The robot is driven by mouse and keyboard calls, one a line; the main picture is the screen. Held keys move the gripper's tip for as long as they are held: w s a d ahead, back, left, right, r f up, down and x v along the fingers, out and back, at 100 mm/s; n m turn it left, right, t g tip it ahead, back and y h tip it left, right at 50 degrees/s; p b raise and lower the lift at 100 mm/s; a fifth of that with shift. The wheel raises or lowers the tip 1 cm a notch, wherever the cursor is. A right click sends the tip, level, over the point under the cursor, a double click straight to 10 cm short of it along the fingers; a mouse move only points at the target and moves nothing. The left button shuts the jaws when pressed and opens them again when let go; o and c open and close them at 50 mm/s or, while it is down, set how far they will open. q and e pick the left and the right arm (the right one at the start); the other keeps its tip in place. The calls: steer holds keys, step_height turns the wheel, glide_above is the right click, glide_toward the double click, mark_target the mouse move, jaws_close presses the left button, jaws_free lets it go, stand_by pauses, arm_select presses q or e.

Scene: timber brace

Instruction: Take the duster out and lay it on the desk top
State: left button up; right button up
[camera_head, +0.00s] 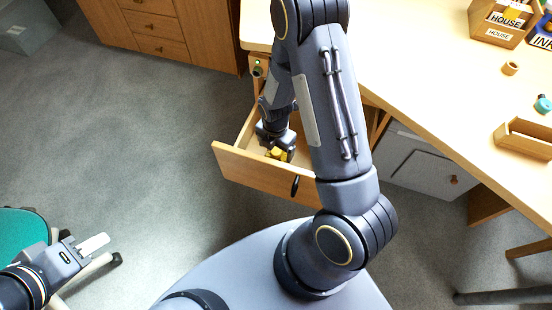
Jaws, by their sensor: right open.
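The desk drawer (243,174) is pulled open below the desk top (420,70). A small yellow thing (277,153), which looks like the duster, lies inside it, partly covered by my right gripper. My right gripper (280,150) reaches down into the drawer and is open at the yellow thing. Whether its fingers touch it I cannot tell. My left gripper (93,243) is far from the drawer at the lower left, over the floor. Its pale fingers are seen from the side, so their opening is unclear.
On the desk top are a wooden box with HOUSE labels (500,20), an open wooden tray (524,138), a small wooden ring (510,68) and a teal item (543,104). The desk top's middle is clear. A teal stool seat (22,235) stands at the left.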

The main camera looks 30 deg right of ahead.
mark_target(276, 152)
step_height(276, 152, down, 5)
steer(key=shift+r+b, duration=0.15)
steer(key=shift+b, duration=0.5)
steer(key=c, duration=1.1)
steer(key=shift+r, duration=0.1)
